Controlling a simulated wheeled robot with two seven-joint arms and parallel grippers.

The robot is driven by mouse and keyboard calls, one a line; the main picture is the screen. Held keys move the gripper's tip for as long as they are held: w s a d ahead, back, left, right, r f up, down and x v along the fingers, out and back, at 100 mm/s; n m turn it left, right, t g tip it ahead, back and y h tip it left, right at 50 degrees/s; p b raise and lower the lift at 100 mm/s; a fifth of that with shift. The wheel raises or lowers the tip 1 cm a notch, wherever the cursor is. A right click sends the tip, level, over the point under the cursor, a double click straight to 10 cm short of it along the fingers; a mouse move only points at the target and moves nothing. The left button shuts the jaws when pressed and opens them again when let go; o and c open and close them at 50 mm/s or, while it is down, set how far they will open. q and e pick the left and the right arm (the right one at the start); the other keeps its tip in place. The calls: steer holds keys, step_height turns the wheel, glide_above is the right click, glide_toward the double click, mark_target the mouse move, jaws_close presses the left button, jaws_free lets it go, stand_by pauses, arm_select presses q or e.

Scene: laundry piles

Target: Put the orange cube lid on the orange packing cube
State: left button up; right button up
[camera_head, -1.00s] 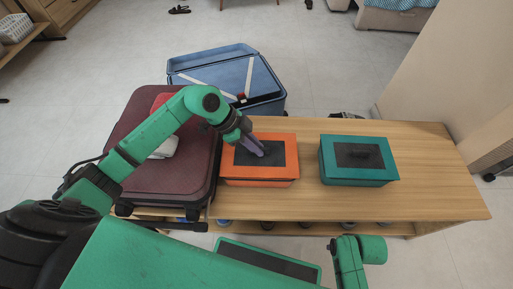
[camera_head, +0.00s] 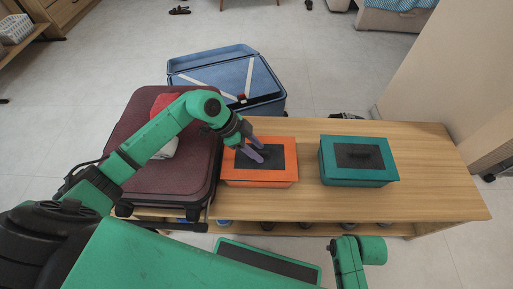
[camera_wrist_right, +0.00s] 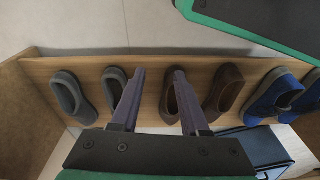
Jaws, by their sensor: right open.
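The orange packing cube (camera_head: 262,183) stands on the wooden bench, left of the teal one. The orange cube lid (camera_head: 287,148), orange with a dark centre panel, lies over its top and looks roughly level. My right gripper (camera_wrist_right: 160,72) is open and empty in the right wrist view, in front of the shoe shelf.
A teal packing cube (camera_head: 358,176) with its lid on stands to the right on the bench (camera_head: 432,180). A maroon suitcase (camera_head: 128,128) with clothes is at left, under my left arm. A blue suitcase (camera_head: 215,70) stands behind. Several shoes (camera_wrist_right: 226,88) sit on the shelf (camera_wrist_right: 45,68).

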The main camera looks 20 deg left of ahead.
arm_select(q)
steer(key=shift+r, duration=0.25)
steer(key=p+v, duration=0.2)
steer(key=v, duration=1)
steer(key=shift+r, duration=0.4)
arm_select(e)
steer(key=f, duration=0.1)
steer(key=s+d+f, duration=0.1)
steer(key=f, duration=0.1)
steer(key=s+f, duration=0.1)
steer(key=shift+s+d+f, duration=0.2)
steer(key=shift+f, duration=0.05)
